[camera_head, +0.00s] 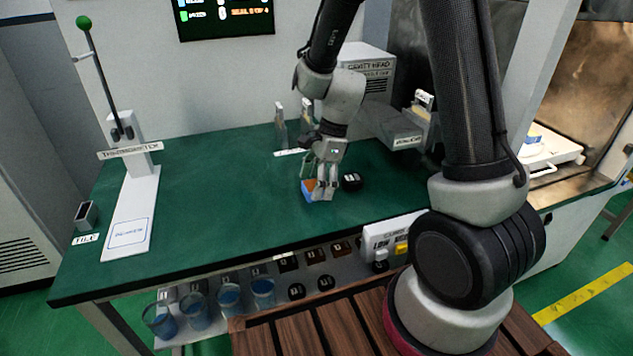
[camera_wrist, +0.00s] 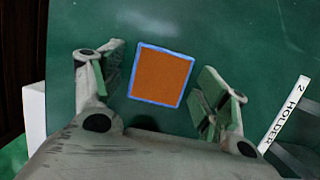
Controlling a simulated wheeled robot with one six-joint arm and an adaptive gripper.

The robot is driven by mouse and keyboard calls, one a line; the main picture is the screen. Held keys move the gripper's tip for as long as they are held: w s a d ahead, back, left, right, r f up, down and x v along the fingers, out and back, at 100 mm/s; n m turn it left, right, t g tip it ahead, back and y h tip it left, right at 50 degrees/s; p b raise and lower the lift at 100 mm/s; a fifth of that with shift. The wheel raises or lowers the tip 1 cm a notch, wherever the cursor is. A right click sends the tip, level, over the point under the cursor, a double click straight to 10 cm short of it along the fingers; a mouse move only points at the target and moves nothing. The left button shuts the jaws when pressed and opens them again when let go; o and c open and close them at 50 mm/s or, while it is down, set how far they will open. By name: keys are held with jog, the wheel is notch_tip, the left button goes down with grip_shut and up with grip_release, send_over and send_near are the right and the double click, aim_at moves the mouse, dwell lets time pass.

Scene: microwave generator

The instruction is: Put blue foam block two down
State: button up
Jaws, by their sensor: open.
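The blue foam block (camera_wrist: 160,75) has an orange top face with a blue rim. In the wrist view it lies on the green table top between my open fingers, with a gap to the finger on each side. In the head view the block (camera_head: 308,189) shows partly behind my gripper (camera_head: 322,192), which points down at the table. My gripper also shows in the wrist view (camera_wrist: 160,90), its two fingers spread and holding nothing. I cannot tell the exact height of my fingertips above the table.
A black round piece (camera_head: 352,181) stands close right of my gripper. A label reading "2 HOLDER" (camera_wrist: 285,115) lies at the right in the wrist view. The cavity head box (camera_head: 372,75) stands behind. Several blue cups (camera_head: 230,297) line the front.

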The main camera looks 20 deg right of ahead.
jog(key=v, duration=1.2)
jog(key=s+d+r+n+t+h, duration=0.1)
jog(key=s+d+r+n+t, duration=0.1)
jog(key=s+d+r+n, duration=0.3)
jog(key=s+d+r+n+t+h, duration=0.2)
jog(key=s+d+r+n, duration=0.4)
jog(key=s+n, duration=0.7)
jog(key=shift+s+r, duration=0.3)
jog(key=shift+s, duration=0.3)
